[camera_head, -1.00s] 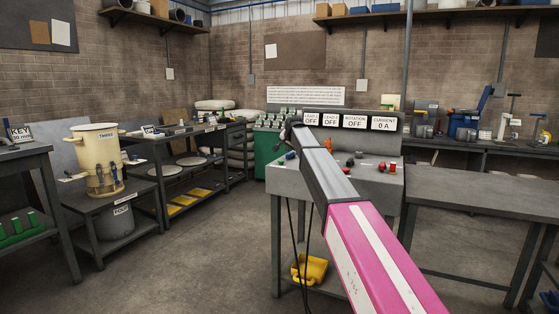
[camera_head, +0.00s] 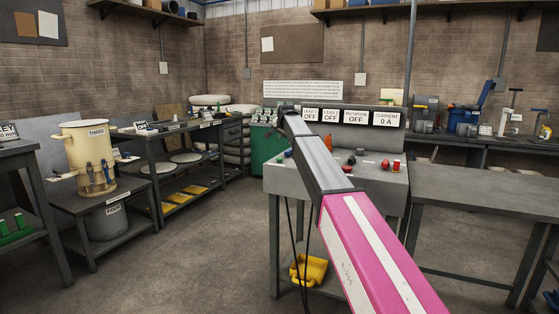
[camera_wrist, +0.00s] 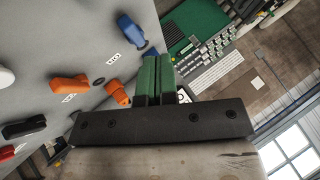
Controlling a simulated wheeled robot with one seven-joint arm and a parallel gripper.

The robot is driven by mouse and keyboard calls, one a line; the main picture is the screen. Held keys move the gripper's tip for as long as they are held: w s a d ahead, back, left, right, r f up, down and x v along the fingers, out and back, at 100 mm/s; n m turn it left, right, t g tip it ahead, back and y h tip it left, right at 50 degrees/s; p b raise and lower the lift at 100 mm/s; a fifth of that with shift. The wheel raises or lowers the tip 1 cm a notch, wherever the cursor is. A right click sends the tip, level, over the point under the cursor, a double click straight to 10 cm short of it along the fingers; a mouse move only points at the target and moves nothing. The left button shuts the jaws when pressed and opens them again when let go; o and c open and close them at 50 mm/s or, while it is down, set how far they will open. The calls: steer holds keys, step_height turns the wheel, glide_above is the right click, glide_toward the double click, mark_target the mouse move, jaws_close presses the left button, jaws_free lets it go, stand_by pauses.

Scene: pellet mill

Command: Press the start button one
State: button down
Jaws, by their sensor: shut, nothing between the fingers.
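The grey control desk (camera_head: 285,181) stands in the middle of the head view, with signs reading OFF and 0 A above it. In the wrist view its sloped panel (camera_wrist: 60,30) carries two blue knobs (camera_wrist: 131,30), two orange ones (camera_wrist: 68,89), a black one (camera_wrist: 24,127), a red one at the left edge and a white round part (camera_wrist: 6,77). Their small labels are unreadable, so I cannot tell which is start button one. My gripper (camera_wrist: 158,58) has its green fingers together, empty, in view beside the lower blue knob; contact is unclear. In the head view my arm hides part of the panel.
A green cabinet (camera_head: 265,150) stands behind the desk's left side. A bare table (camera_head: 475,185) adjoins on the right. Benches, with a cream drum (camera_head: 88,150), line the left. A yellow item (camera_head: 310,268) lies on the desk's lower shelf. The floor at left centre is clear.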

steer(key=shift+f, duration=4.1)
steer(key=shift+f, duration=0.15)
steer(key=shift+f, duration=0.25)
steer(key=shift+f, duration=0.5)
steer(key=shift+r, duration=0.9)
steer(key=shift+r, duration=0.1)
steer(key=shift+r, duration=2.45)
